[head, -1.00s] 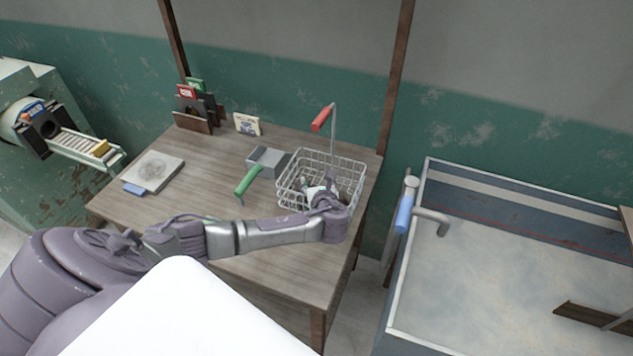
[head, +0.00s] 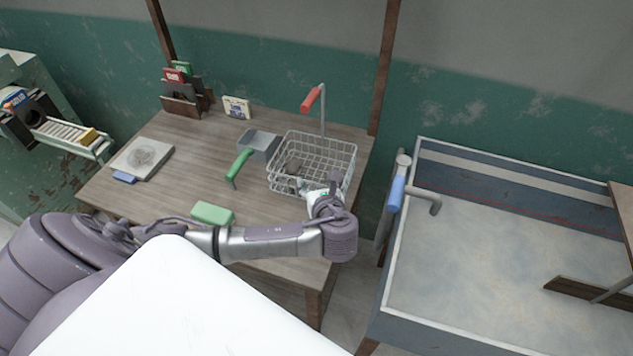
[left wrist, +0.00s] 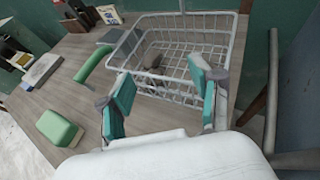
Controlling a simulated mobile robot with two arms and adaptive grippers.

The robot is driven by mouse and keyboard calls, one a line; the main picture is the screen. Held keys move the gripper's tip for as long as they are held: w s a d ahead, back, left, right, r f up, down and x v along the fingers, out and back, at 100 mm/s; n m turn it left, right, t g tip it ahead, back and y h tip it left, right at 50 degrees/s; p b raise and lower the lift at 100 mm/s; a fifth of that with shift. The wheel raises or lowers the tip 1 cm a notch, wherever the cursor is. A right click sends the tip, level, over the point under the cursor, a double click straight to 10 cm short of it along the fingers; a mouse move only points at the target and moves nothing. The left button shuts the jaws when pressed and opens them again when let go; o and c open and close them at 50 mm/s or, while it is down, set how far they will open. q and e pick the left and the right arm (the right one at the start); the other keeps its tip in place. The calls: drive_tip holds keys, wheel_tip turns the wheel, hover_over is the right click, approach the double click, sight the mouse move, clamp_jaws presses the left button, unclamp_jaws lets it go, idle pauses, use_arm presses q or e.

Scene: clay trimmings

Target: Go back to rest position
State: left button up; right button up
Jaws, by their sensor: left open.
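My left gripper (head: 318,192) is at the near side of the wire basket (head: 345,150) on the wooden table. In the left wrist view the teal fingers of my left gripper (left wrist: 161,76) are spread apart with nothing between them, by the near rim of the basket (left wrist: 185,20). A brown lump (left wrist: 152,57), perhaps clay, lies inside the basket; it also shows in the head view (head: 294,166). My left forearm crosses the table's front part. My right gripper is not in view.
A green block (head: 213,213) sits close to my forearm. A green-handled scoop (head: 239,163) lies left of the basket. A red-handled tool (head: 312,98) rises behind the basket. A grey slab (head: 142,157) lies at the left. A large trough (head: 480,230) stands right of the table.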

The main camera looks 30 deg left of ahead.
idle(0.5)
use_arm(q)
drive_tip(key=s+d+f+n+h, duration=0.1)
drive_tip(key=s, duration=0.1)
drive_tip(key=s+d+f+n+g+h, duration=0.1)
drive_tip(key=s+d+n, duration=0.1)
drive_tip(key=s+d+f+n+g+h, duration=0.1)
drive_tip(key=s+d+f+n, duration=0.1)
drive_tip(key=shift+d, duration=0.1)
drive_tip(key=s+d+n+h, duration=0.1)
drive_tip(key=s+n, duration=0.1)
drive_tip(key=s+d+f+n+g+h, duration=0.1)
drive_tip(key=s+n, duration=0.1)
drive_tip(key=s+d+n+g+h, duration=0.1)
drive_tip(key=s+n, duration=0.1)
drive_tip(key=n, duration=0.1)
drive_tip(key=shift+s+d+f, duration=0.2)
drive_tip(key=shift+s+d, duration=0.05)
drive_tip(key=shift+s, duration=0.1)
drive_tip(key=s+r+n+g+h, duration=0.2)
drive_tip(key=s+n+h, duration=0.2)
drive_tip(key=s+n, duration=0.85)
wheel_tip(320, 180, down, 29)
drive_tip(key=g, duration=0.1)
drive_tip(key=s+a+f+g, duration=0.1)
drive_tip(key=s+a+f, duration=0.1)
drive_tip(key=s+f, duration=1.2)
drive_tip(key=s, duration=0.2)
drive_tip(key=shift+s+a+y, duration=0.25)
drive_tip(key=shift+s+y, duration=0.05)
